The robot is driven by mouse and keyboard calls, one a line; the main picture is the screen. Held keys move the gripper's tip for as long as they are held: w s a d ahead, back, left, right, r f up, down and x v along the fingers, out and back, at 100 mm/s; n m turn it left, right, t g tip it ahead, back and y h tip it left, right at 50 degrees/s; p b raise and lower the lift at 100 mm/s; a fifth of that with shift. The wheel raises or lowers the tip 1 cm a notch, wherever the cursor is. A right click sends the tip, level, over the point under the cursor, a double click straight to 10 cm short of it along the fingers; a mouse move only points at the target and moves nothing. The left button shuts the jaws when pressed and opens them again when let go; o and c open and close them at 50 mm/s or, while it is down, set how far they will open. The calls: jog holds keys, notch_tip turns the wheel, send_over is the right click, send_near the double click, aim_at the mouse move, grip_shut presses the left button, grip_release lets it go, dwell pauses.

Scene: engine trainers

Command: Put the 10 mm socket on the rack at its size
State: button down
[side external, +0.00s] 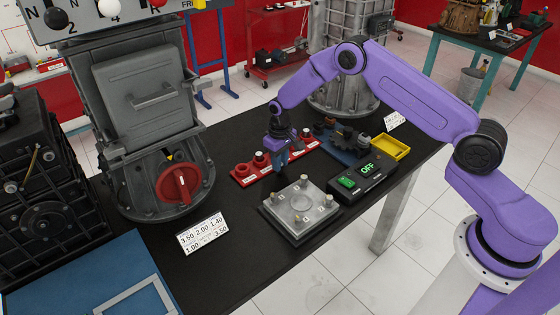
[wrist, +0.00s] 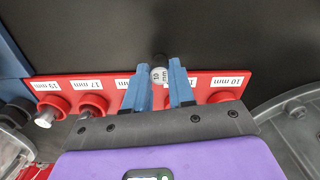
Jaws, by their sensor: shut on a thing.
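In the side view my gripper (side external: 280,160) is over the red rack (side external: 247,175), and I cannot make out the socket there. In the wrist view the rack (wrist: 75,82) runs across behind the fingers, with labels upside down. Its 10 mm label (wrist: 230,80) is at the right end, right of my gripper, by a red round holder (wrist: 221,97). The fingers hide the rack's middle. Whether the socket touches the rack cannot be told.
Other sockets stand at the rack's left end in the wrist view, one silver (wrist: 45,119). In the side view a metal plate with posts (side external: 300,208), an "OFF" box (side external: 362,182) and a yellow tray (side external: 390,147) are nearby.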

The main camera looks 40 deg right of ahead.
jog(key=c, duration=1)
grip_release()
jog(key=shift+f, duration=0.15)
jog(key=shift+o, duration=0.2)
notch_tip(320, 180, up, 12)
jog(key=s+a+r+n, duration=0.3)
jog(key=s+a+r, duration=0.35)
jog(key=s, duration=0.25)
jog(key=s+r+n, duration=0.2)
jog(key=s+r, duration=0.1)
jog(key=s, duration=0.8)
jog(key=s+r+n, duration=0.2)
jog(key=s+r, duration=0.2)
jog(key=s, duration=0.7)
jog(key=shift+d+n, duration=0.25)
jog(key=shift+n, duration=0.15)
jog(key=shift+o, duration=0.6)
jog(key=s+d+n, duration=0.3)
jog(key=s+d, duration=0.2)
jog(key=s, duration=0.6)
jog(key=shift+d+f, duration=0.25)
jog(key=shift+d, duration=0.1)
